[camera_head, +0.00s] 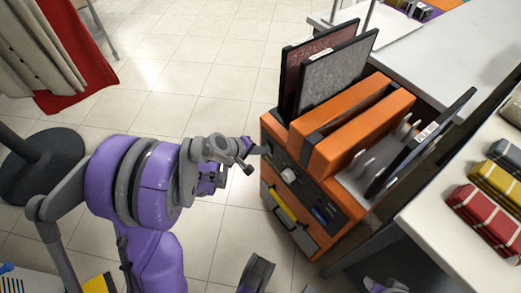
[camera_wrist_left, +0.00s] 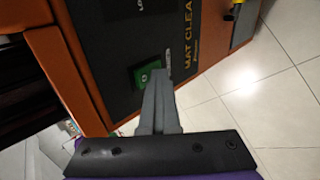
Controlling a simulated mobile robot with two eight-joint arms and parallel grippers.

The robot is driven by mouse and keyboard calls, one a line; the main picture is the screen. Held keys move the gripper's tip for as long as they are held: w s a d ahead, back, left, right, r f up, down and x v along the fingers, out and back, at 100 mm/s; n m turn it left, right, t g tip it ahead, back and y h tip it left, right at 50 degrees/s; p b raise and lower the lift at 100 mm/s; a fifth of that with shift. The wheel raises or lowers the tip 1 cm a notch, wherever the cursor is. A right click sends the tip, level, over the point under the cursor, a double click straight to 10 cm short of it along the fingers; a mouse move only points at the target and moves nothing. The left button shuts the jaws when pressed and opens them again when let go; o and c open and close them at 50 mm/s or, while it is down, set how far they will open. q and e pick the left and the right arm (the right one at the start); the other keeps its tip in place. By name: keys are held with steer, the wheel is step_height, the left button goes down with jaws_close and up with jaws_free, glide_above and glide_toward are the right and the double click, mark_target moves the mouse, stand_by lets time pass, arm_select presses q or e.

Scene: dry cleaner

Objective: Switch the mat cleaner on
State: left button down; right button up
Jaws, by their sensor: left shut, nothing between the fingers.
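The mat cleaner (camera_head: 327,213) is an orange machine with a dark control panel, right of centre in the head view. In the left wrist view its panel (camera_wrist_left: 112,50) reads "MAT CLEA", and a green switch (camera_wrist_left: 148,70) sits in a dark frame. My left gripper (camera_head: 260,149) is shut and empty, its tips at the panel's upper left end. In the wrist view the tips (camera_wrist_left: 156,84) overlap the lower edge of the switch; I cannot tell whether they touch it. Parts of my right arm show at the bottom edge; its fingers are not clear.
Two dark-framed mats (camera_head: 335,75) stand upright in the machine's back, and another dark panel (camera_head: 420,145) leans at its right. A white counter (camera_head: 440,215) with folded red and yellow cloths (camera_head: 485,212) is at the right. The tiled floor (camera_head: 160,85) behind my left arm is clear.

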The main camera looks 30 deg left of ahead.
arm_select(q)
steer(key=shift+w+r+p, duration=0.15)
steer(key=shift+r+p, duration=0.45)
steer(key=shift+r, duration=0.25)
steer(key=shift+d, duration=0.1)
arm_select(e)
steer(key=shift+r, duration=0.65)
steer(key=shift+s, duration=0.1)
